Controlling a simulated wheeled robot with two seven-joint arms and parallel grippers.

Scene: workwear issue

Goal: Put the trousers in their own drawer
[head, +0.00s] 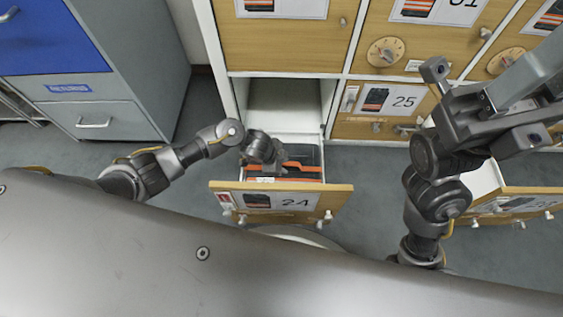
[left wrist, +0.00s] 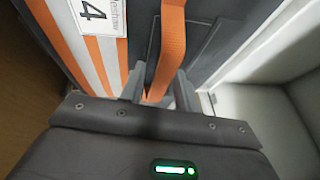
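A folded dark grey garment (head: 303,170) with orange bands, perhaps the trousers, lies in the pulled-out drawer 24 (head: 328,201). In the left wrist view the garment (left wrist: 213,40) shows orange and pale stripes, a white label (left wrist: 97,14) with a 4, and an orange strap (left wrist: 172,45). My left gripper (head: 277,164) is over this drawer; in its wrist view the gripper (left wrist: 160,84) has its fingers apart, with the strap between them and a gap beside it. My right gripper (head: 535,85) is raised at the upper right; its fingertips run out of view.
A wooden-fronted cabinet (head: 290,45) has a shut drawer 25 (head: 405,97) beside the open one. Another drawer (head: 515,208) stands open at the lower right, under my right arm. A grey and blue cabinet (head: 100,115) stands left. Grey floor (head: 370,180) shows between the open drawers.

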